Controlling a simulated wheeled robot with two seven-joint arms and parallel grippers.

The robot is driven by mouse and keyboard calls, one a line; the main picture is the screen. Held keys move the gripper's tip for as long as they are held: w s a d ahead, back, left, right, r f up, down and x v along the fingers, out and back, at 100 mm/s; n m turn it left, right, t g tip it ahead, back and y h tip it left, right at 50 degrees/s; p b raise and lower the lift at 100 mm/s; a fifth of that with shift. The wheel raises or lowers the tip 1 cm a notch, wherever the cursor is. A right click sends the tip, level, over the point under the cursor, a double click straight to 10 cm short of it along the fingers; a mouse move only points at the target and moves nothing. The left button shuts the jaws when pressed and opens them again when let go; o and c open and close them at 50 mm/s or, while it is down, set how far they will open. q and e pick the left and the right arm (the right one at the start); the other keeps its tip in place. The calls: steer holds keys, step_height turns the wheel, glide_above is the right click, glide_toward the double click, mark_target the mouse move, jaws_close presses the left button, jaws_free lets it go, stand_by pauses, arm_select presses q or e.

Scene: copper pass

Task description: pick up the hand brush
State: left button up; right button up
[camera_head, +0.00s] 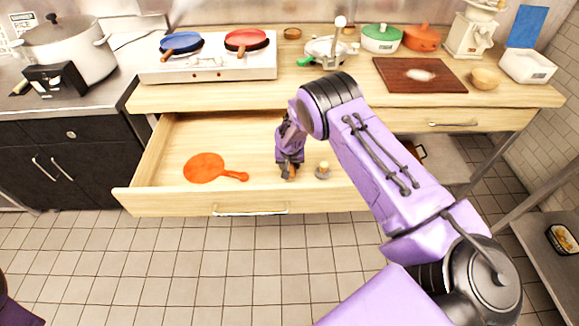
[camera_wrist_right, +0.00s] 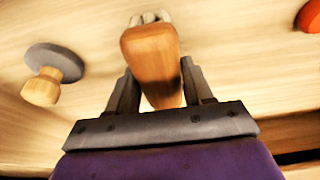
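The hand brush shows in the right wrist view as a wooden handle (camera_wrist_right: 152,55) with pale bristles at its far end. My right gripper (camera_wrist_right: 158,75) has one finger close against each side of the handle and looks shut on it. In the head view this gripper (camera_head: 288,174) points down inside the open drawer, and its wrist hides most of the brush. My left gripper is out of view; only a dark piece of my left arm shows at the lower left corner.
The open drawer (camera_head: 150,196) also holds an orange paddle-shaped item (camera_head: 205,168) on the left and a grey disc with a wooden knob (camera_head: 323,171) just right of my gripper. The worktop (camera_head: 340,92) above carries a stove (camera_head: 208,68), pots and a cutting board (camera_head: 418,75).

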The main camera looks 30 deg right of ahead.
steer(key=shift+r, duration=0.1)
steer(key=shift+r+p, duration=0.3)
steer(key=shift+p, duration=0.15)
steer(key=shift+w+r+b, duration=0.1)
steer(key=shift+r+b, duration=0.3)
step_height(320, 180, up, 9)
steer(key=shift+f+b, duration=0.2)
steer(key=shift+b, duration=0.65)
steer(key=shift+r, duration=0.15)
